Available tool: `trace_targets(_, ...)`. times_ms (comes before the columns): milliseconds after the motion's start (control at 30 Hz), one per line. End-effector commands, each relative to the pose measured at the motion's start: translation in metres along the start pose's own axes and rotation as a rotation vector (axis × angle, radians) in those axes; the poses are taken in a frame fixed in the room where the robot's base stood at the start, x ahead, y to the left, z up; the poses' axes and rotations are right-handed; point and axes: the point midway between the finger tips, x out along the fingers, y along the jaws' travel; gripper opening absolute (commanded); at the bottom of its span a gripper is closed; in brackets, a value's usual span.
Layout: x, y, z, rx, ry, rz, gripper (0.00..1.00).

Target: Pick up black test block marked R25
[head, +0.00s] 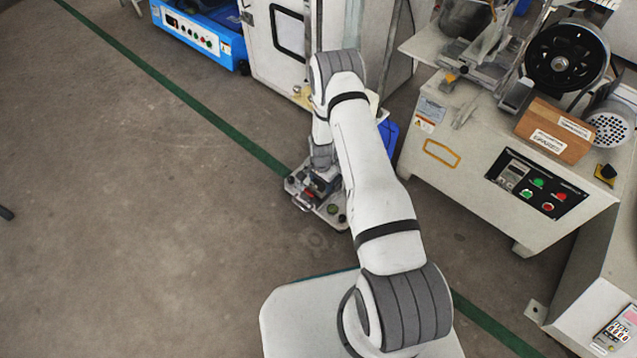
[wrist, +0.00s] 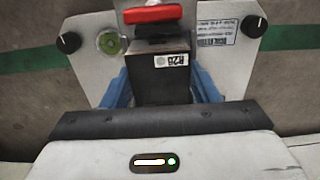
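A black block (wrist: 162,88) with a small white label stands in the middle of the wrist view; the label seems to read R25, but its print is blurred. My gripper (wrist: 160,80) has its blue fingers on the left and right sides of the block. They are very close to its sides, and I cannot tell whether they press on it. In the head view my arm reaches down to a small device on the floor, with my gripper (head: 321,180) over it. The block cannot be made out clearly there.
A red part (wrist: 153,14) sits just beyond the block on a light plate (wrist: 100,22) with black knobs and a green button (wrist: 112,43). A grey machine (head: 470,130) stands to the right, a white cabinet (head: 262,40) behind.

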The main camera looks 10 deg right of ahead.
Motion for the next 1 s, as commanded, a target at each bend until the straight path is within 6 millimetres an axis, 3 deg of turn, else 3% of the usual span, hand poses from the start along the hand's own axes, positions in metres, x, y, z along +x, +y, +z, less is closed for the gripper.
trace_targets(200,0.000,0.001,0.000,0.001,-0.001,0.001,0.34)
trace_targets(467,-0.008,0.000,0.000,0.000,0.000,0.000,0.34)
trace_targets(1000,-0.046,0.000,0.000,0.000,0.000,0.000,0.34)
